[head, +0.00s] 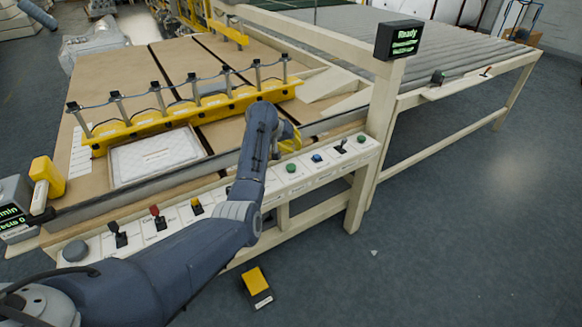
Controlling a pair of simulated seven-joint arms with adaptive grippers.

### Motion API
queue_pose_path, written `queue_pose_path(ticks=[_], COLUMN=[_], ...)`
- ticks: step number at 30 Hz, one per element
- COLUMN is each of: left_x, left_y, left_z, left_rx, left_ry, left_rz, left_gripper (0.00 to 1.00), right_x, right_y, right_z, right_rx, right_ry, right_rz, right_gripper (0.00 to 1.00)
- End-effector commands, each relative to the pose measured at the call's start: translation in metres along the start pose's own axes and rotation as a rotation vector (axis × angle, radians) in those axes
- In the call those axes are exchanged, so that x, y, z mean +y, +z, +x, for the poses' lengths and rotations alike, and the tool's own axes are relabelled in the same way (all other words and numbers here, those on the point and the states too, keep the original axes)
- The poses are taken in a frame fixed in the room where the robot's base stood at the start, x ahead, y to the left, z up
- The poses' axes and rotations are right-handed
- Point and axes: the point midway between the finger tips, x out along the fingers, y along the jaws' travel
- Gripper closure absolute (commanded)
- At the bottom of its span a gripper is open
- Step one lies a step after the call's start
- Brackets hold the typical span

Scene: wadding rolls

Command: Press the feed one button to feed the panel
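A long white control strip (327,170) runs along the front of the machine. It carries a green button (291,167), a blue button (317,158) and another green button (361,139) at its right end. The labels are too small to read, so I cannot tell which is the feed one button. My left arm reaches across the strip, and my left gripper (288,136) is above and behind the nearer green button, apart from it as far as I can see. Its fingers are partly hidden by the wrist. A white quilted panel (155,158) lies on the table. My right gripper is out of view.
A yellow clamp bar (185,112) with several posts spans the table. Several levers, including a red-topped one (157,216), stand on the strip. A screen (398,40) reads "Ready". A roller conveyor (440,60) extends right. A yellow pedal (256,283) is on the floor.

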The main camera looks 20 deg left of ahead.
Motion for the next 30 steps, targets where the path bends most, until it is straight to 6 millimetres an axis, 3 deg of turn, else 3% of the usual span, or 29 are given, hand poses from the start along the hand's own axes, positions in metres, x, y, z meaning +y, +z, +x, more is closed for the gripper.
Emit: queue_pose_path(ticks=[13,30], left_x=[-0.018,-0.022], left_y=[0.018,0.022], left_z=[0.034,0.04], left_rx=[-0.001,0.0], left_ry=[-0.001,-0.001], left_rz=[0.001,0.001], left_gripper=[1.0,1.0], right_x=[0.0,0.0], right_y=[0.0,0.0], right_z=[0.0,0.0], right_rx=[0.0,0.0], right_ry=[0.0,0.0], right_rz=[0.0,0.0], right_gripper=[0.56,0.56])
